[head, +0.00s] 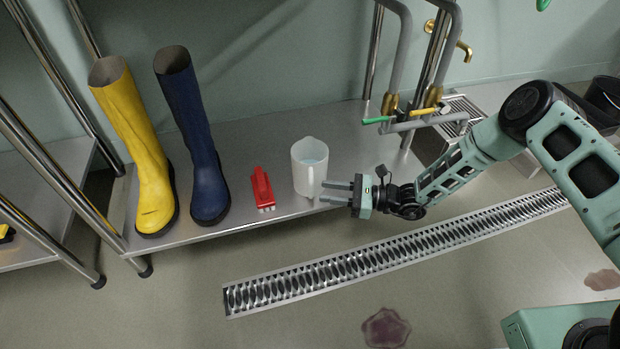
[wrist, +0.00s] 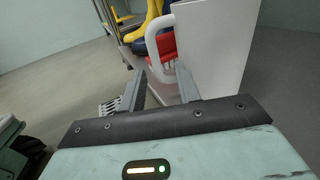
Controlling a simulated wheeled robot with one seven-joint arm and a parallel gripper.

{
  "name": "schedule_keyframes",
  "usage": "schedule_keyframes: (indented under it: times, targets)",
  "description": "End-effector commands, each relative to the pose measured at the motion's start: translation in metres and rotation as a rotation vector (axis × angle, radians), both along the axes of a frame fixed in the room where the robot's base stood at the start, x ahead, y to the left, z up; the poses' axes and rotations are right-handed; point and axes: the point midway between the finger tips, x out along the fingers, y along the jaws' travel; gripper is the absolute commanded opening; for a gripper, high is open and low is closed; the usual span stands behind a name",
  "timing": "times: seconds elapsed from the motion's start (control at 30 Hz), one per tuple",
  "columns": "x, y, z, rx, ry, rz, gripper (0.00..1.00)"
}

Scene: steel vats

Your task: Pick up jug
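I cannot tell whether a finger touches the jug. Nothing is held.
A red brush (head: 262,188) lies on the bench (head: 285,130) left of the jug. A blue boot (head: 200,150) and a yellow boot (head: 140,150) stand further left. Pipes with valves (head: 405,110) rise at the right. A drain grate (head: 330,268) crosses the open floor in front.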

Motion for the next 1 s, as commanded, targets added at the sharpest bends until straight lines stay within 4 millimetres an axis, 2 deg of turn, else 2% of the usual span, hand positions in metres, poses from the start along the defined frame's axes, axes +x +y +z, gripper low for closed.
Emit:
schedule_keyframes:
  times: [0.17, 0.33, 0.5, 0.77, 0.8, 0.9, 1.0]
  targets:
    - [0.0, 0.012, -0.005, 0.0, -0.001, 0.002, 0.33]
    - [0.001, 0.033, -0.011, 0.001, -0.002, 0.003, 0.33]
    - [0.004, 0.051, -0.008, 0.001, -0.002, 0.002, 0.33]
    - [0.005, 0.054, -0.006, 0.001, 0.0, -0.001, 0.33]
    - [0.005, 0.054, -0.006, 0.001, 0.0, -0.001, 0.3]
    - [0.005, 0.054, -0.006, 0.001, 0.0, 0.0, 0.02]
    - [0.005, 0.053, -0.006, 0.001, 0.0, 0.0, 0.0]
